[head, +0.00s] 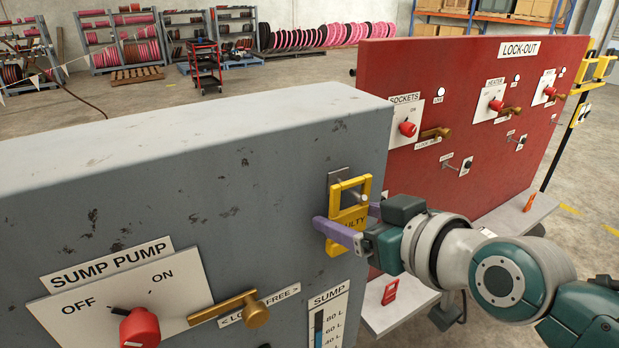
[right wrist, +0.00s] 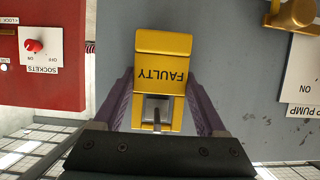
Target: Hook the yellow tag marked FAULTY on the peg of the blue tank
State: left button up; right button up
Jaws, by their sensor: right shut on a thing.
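The yellow tag (head: 350,218) marked FAULTY is upright in front of the face of the blue-grey tank (head: 270,190). My right gripper (head: 350,228) is shut on the tag's sides, one purple finger on each side, partly hiding its lettering. In the right wrist view the tag (right wrist: 162,75) is between the fingers (right wrist: 163,105), with its lettering upside down. The tank's metal peg (head: 341,175) is at the tag's open upper frame. The peg (right wrist: 157,118) shows within that opening in the wrist view; I cannot tell whether the frame rests on it. My left gripper is out of view.
The sump pump panel (head: 120,300) with a red knob (head: 139,328) and brass lever (head: 225,308) is on the tank at lower left. The red lock-out board (head: 460,110) stands close behind my right arm. A red tag (head: 390,291) is on a ledge below.

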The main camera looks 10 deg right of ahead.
jog(key=o, duration=1.3)
jog(key=shift+c, duration=0.2)
jog(key=shift+s, duration=0.1)
jog(key=shift+s+d+r, duration=0.15)
jog(key=shift+s, duration=0.1)
jog(key=s+d+r+g+h+p, duration=0.1)
jog(key=s+d+r+g+p, duration=0.1)
jog(key=s, duration=0.7)
jog(key=s+d+r+m+g+h+p, duration=0.1)
jog(key=s+r+g+p, duration=0.3)
jog(key=s, duration=0.5)
jog(key=s+d+r+m+g+h+p, duration=0.1)
jog(key=s+d+r+g+h+p, duration=0.1)
jog(key=s, duration=0.7)
jog(key=shift+s+d+r+g+p, duration=0.15)
jog(key=shift+d+r+g+p, duration=0.3)
jog(key=shift+p, duration=0.65)
